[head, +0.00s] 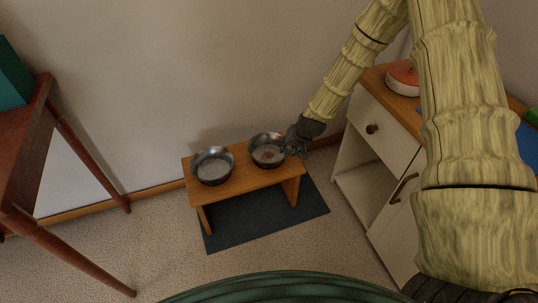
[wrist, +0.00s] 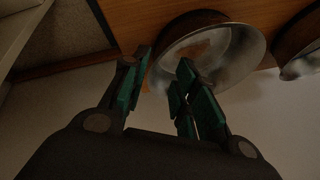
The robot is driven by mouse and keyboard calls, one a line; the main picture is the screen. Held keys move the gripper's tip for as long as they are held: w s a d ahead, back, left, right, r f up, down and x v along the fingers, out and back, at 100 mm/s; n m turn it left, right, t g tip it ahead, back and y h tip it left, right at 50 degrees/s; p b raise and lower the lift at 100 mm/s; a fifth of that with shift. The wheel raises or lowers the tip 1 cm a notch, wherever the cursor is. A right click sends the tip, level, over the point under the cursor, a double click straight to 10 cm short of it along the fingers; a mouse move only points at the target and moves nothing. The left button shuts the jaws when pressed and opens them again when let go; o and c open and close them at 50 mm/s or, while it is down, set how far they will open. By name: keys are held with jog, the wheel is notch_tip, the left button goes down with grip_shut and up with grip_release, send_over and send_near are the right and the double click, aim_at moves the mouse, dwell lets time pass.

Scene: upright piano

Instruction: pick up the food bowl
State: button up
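The food bowl (head: 267,162), a metal bowl with something brown in it, sits on the right side of a small wooden stand. My gripper (head: 291,146) is at the bowl's right rim in the head view. In the wrist view my gripper (wrist: 163,66) is open, with a gap between its two green-padded fingers. The food bowl (wrist: 240,66) lies ahead of them, its near rim lying between the fingertips in the picture. I cannot tell whether a finger touches the bowl. The fingers partly hide the rim.
A second metal bowl (head: 213,178) sits left on the wooden stand (head: 245,184), over a dark mat (head: 250,222). A white cabinet (head: 362,156) with a wooden top stands right, close to my arm. The wall is just behind the stand. A reddish wooden table (head: 24,150) stands left.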

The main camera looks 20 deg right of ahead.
aim_at(287, 148)
jog(key=x, duration=0.1)
jog(key=b+x, duration=0.1)
jog(key=x, duration=0.2)
jog(key=shift+w+d+f+b, duration=0.25)
jog(key=shift+d+b, duration=0.05)
jog(key=shift+r, duration=0.1)
grip_shut()
